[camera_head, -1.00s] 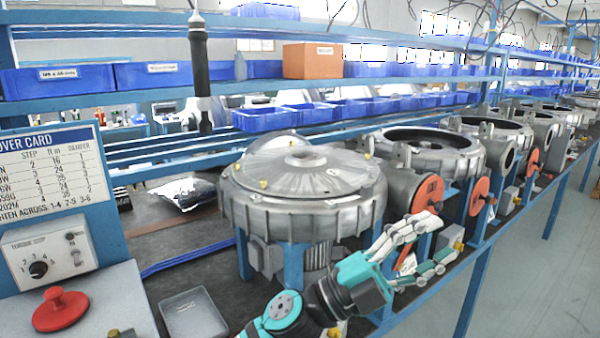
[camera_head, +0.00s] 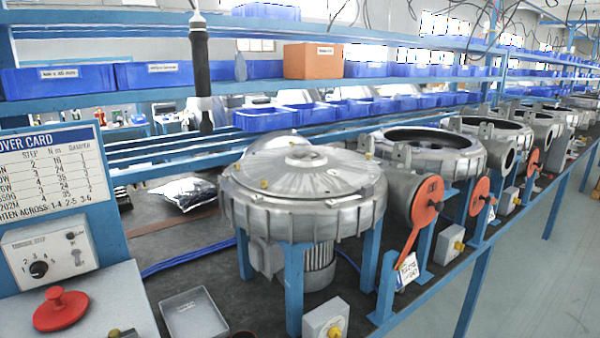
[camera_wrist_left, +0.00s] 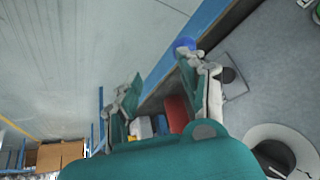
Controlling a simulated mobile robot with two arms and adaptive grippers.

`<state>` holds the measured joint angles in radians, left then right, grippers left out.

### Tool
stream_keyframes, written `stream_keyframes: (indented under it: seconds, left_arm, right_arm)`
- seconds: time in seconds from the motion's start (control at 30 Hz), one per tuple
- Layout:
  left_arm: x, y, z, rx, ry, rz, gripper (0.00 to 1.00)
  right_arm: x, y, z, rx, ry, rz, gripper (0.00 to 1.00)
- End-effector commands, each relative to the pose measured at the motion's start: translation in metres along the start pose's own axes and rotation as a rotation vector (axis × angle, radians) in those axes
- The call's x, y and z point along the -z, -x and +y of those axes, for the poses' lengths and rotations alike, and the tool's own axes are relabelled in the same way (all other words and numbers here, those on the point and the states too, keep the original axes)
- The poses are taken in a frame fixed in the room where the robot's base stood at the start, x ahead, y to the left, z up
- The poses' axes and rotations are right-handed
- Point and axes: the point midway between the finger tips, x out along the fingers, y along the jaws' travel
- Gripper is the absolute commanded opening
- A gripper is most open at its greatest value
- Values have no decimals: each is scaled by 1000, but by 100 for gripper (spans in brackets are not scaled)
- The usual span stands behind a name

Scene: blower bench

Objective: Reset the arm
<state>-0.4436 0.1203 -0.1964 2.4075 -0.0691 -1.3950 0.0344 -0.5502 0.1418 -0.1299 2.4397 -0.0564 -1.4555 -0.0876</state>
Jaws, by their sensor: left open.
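My left gripper (camera_wrist_left: 165,95) shows only in the left wrist view. Its two fingers stand apart with nothing held between them. It is out of the head view. My right gripper is in neither view.
A black tool (camera_head: 201,80) hangs above. Blue bins (camera_head: 265,118) line the shelves. More blower housings (camera_head: 420,152) follow along the bench to the right.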

Motion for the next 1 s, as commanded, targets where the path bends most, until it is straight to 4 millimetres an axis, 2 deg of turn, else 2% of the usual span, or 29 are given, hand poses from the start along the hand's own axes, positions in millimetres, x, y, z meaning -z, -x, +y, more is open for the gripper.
stream_keyframes:
  seconds: [0.03, 0.1, 0.27, 0.47, 0.67, 0.77, 0.87, 1.0]
  left_arm:
    - [-16, 4, -2, -3, 6, -47, 42]
    - [-37, 10, -3, -11, 12, -111, 42]
    - [-82, 26, -6, -28, 23, -252, 42]
    - [-102, -27, -2, -33, 20, -276, 42]
    - [-132, -87, 3, -38, 17, -299, 42]
    - [-157, -124, 7, -41, 14, -317, 42]
    - [-193, -166, 12, -45, 10, -338, 42]
    - [-257, -221, 18, -50, 4, -370, 42]
  right_arm:
    - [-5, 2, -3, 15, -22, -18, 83]
    - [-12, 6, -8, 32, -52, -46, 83]
    - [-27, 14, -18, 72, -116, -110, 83]
    - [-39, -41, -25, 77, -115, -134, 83]
    - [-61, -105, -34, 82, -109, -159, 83]
    - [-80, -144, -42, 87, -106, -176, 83]
    - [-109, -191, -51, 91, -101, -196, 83]
    - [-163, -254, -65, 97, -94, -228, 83]
